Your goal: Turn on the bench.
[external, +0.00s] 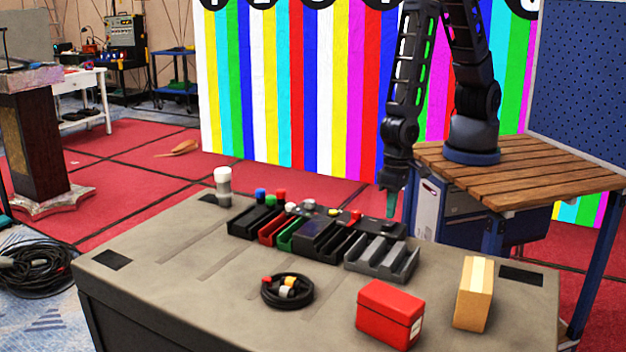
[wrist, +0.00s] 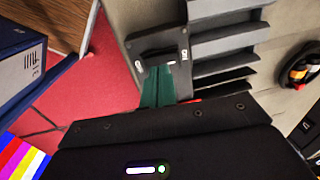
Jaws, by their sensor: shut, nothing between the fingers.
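A grey bench (external: 190,290) stands in front, with a row of black, red and green slotted units on top. At the right end of that row is a black switch box (external: 388,230). In the wrist view the switch box (wrist: 158,48) carries small white labels at both sides and a dark recess across its middle. My gripper (external: 390,207) points down just above the box's back edge. Its green fingers (wrist: 166,84) are closed together, empty, and overlap the box's near edge in the wrist view. I cannot tell whether they touch it, nor the switch's position.
A grey slotted rack (external: 382,262) sits in front of the switch box. A wooden-topped table (external: 550,175) stands behind right. The bench's left front is clear.

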